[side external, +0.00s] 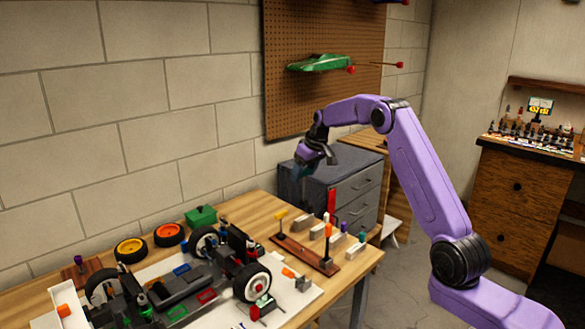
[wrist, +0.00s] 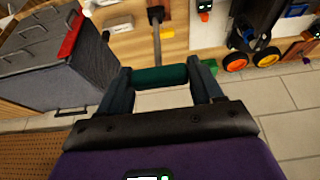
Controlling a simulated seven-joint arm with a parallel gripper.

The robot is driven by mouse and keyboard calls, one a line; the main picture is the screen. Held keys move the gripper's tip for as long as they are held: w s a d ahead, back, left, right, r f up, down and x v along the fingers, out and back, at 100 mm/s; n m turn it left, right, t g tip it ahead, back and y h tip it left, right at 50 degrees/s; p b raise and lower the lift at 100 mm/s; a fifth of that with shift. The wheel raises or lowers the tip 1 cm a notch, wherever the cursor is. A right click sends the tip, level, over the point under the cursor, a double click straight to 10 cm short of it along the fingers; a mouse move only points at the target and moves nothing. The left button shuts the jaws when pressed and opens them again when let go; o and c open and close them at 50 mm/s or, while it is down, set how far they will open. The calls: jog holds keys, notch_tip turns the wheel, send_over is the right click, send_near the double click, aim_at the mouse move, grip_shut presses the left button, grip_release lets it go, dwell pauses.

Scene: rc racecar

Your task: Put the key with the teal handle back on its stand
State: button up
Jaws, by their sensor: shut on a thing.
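My gripper (side external: 314,158) is raised above the back of the workbench, near the grey drawer cabinet. In the wrist view its two fingers (wrist: 162,86) are shut on the teal handle (wrist: 160,76), which lies crosswise between them. A grey shaft (wrist: 157,45) runs from the handle toward the bench and ends in a dark tip. In the side view the key is small and partly hidden by the gripper. The stand, a brown wooden board (side external: 293,249) with upright pieces, lies on the bench below and apart from the key. An orange-handled piece (side external: 328,231) and a yellow-topped piece (side external: 281,214) stand on it.
The grey cabinet (side external: 330,184) stands behind the bench, close to my gripper. A partly built car (side external: 190,285) fills the bench's left and middle. A pegboard (side external: 320,95) is on the wall.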

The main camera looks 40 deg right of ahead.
notch_tip(320, 180, down, 12)
jog(key=shift+r, duration=0.1)
dwell(0.4)
jog(key=shift+f, duration=3.65)
jog(key=o, duration=1.2)
jog(key=shift+o, duration=0.2)
jog(key=shift+r, duration=0.1)
send_near(304, 201)
jog(key=s, duration=0.1)
jog(key=s+f, duration=0.1)
jog(key=shift+s+f, duration=0.3)
